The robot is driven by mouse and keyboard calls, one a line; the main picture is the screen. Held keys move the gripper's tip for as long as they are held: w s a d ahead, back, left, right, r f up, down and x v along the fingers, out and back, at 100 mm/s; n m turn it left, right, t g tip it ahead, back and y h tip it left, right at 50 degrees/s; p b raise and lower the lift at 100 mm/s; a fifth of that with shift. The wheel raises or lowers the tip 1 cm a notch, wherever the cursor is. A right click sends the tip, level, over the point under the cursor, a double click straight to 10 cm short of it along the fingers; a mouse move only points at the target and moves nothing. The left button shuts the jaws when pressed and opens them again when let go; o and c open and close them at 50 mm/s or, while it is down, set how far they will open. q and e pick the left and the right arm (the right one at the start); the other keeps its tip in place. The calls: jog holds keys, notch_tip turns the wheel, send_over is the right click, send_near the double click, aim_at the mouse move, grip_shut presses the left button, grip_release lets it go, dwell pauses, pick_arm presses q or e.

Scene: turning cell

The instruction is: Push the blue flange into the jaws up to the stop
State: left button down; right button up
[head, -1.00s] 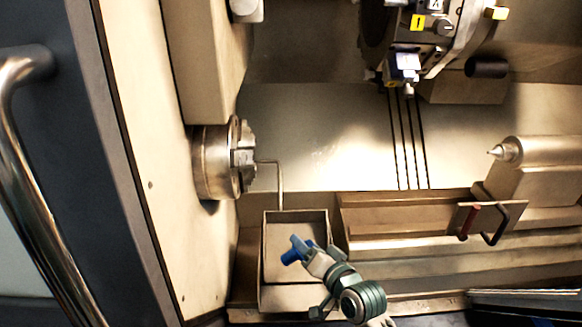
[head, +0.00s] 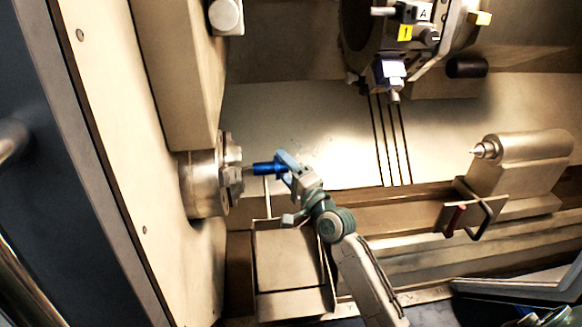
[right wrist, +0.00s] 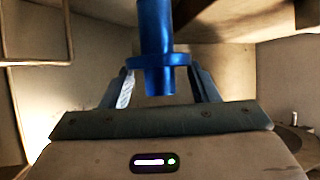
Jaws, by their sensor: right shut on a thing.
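The blue flange (head: 266,168) is held level in my right gripper (head: 285,170), its narrow end pointing left at the chuck (head: 205,183). That end is close to the chuck jaws (head: 233,179); I cannot tell whether it is between them or just in front. In the right wrist view the flange (right wrist: 157,25) stands between the two fingers of my right gripper (right wrist: 160,82), with its wide collar at the fingertips. The chuck's inner stop is hidden. My left gripper is not in view.
A bent rod (head: 268,198) stands just below the flange. An open tray (head: 290,303) lies below the chuck. The tool turret (head: 392,72) hangs at upper right, and the tailstock (head: 520,155) stands at right.

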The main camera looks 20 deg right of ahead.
aim_at(255, 172)
jog(key=shift+w+a+f+b, duration=0.1)
jog(key=shift+w+a+b, duration=0.15)
jog(key=shift+a, duration=0.7)
jog(key=shift+w+a+r+b, duration=0.15)
jog(key=shift+w+a, duration=0.15)
jog(key=shift+a, duration=0.65)
jog(key=shift+w+a+f+b, duration=0.15)
jog(key=shift+w+a+b, duration=0.1)
jog(key=shift+a, duration=0.7)
jog(key=shift+w+a+f, duration=0.2)
jog(key=shift+a, duration=0.5)
jog(key=shift+w+a, duration=0.1)
jog(key=shift+a, duration=0.15)
jog(key=shift+f+b, duration=0.15)
jog(key=shift+b, duration=0.15)
jog(key=o, duration=1.4)
jog(key=shift+c, duration=0.2)
jog(key=c, duration=0.5)
